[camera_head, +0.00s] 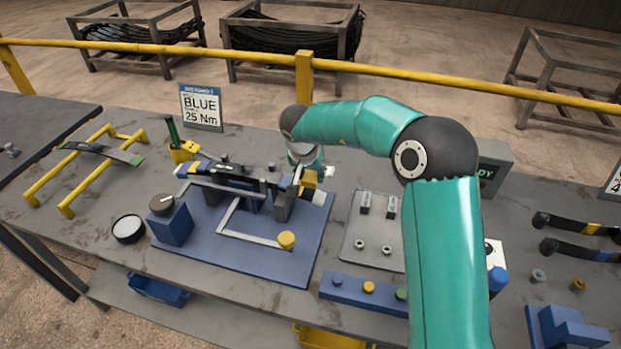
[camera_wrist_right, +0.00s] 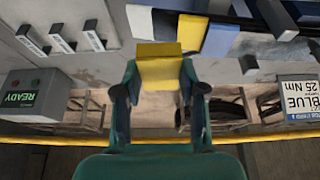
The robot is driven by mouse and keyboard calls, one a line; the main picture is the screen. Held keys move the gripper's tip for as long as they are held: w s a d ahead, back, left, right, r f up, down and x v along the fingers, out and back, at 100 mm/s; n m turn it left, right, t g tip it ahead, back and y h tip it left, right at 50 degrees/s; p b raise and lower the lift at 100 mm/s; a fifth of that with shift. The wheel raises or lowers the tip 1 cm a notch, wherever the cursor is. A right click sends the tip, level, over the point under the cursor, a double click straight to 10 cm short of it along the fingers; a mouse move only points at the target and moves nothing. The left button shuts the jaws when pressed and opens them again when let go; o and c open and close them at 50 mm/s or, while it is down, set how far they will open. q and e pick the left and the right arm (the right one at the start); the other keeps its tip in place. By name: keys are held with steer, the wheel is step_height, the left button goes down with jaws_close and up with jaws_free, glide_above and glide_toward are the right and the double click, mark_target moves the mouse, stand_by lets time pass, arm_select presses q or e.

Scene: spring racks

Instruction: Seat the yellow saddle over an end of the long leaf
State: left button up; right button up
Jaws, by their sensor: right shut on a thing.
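My right gripper (camera_head: 304,168) is shut on the yellow saddle (camera_wrist_right: 160,66), which shows as a yellow block between its fingers in the right wrist view. In the head view the saddle (camera_head: 310,180) is partly hidden by the gripper, close to the right end of the leaf stack. The long leaf seems to be part of the dark stack (camera_head: 236,184) held in the blue fixture; which strip it is, I cannot tell. Pale, blue and yellow strip ends (camera_wrist_right: 190,32) lie just beyond the saddle in the wrist view. Whether the saddle touches a leaf is unclear. My left gripper is not in view.
The blue base plate (camera_head: 290,262) carries an L-shaped bar and a yellow knob (camera_head: 286,240). A blue block with a dial (camera_head: 171,226) stands left. A grey tray (camera_head: 372,236) with small parts lies right. A sign (camera_head: 201,107) stands behind.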

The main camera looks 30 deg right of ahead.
steer(key=shift+r, duration=0.9)
steer(key=shift+f, duration=0.1)
steer(key=shift+f+b, duration=0.35)
steer(key=shift+f, duration=2.45)
steer(key=shift+s+f+p, duration=0.2)
steer(key=shift+f+p, duration=0.05)
steer(key=shift+p, duration=0.1)
